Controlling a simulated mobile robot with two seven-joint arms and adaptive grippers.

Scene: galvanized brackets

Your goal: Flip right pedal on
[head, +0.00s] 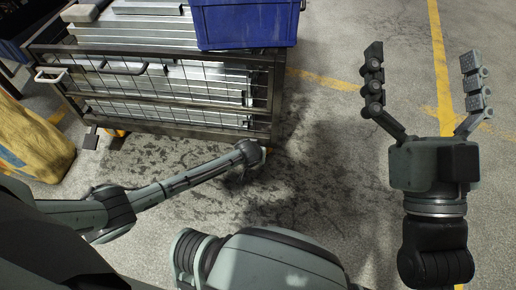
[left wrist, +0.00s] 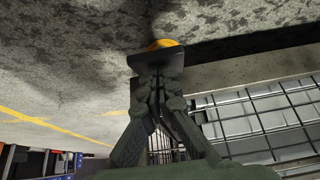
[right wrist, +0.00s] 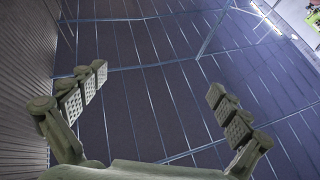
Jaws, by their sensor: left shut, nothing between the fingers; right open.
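The wheeled metal cart (head: 150,128) stands at the upper left of the head view. In the left wrist view, a dark flat pedal (left wrist: 172,61) with a yellow-orange wheel part (left wrist: 163,44) behind it lies just past the fingertips of my left gripper (left wrist: 158,76). Those fingers are shut and empty; I cannot tell whether they touch the pedal. In the head view my left arm reaches the cart's lower right corner and hides the pedal there. Another dark pedal (head: 91,137) shows at the lower left corner. My right gripper (head: 422,90) is open and empty, away from the cart at right.
A blue bin (head: 245,25) and metal pieces (head: 130,35) sit on the cart. A yellow sack-like object (head: 30,140) stands at the left. Stained concrete floor with yellow lines (head: 438,60) is clear right of the cart.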

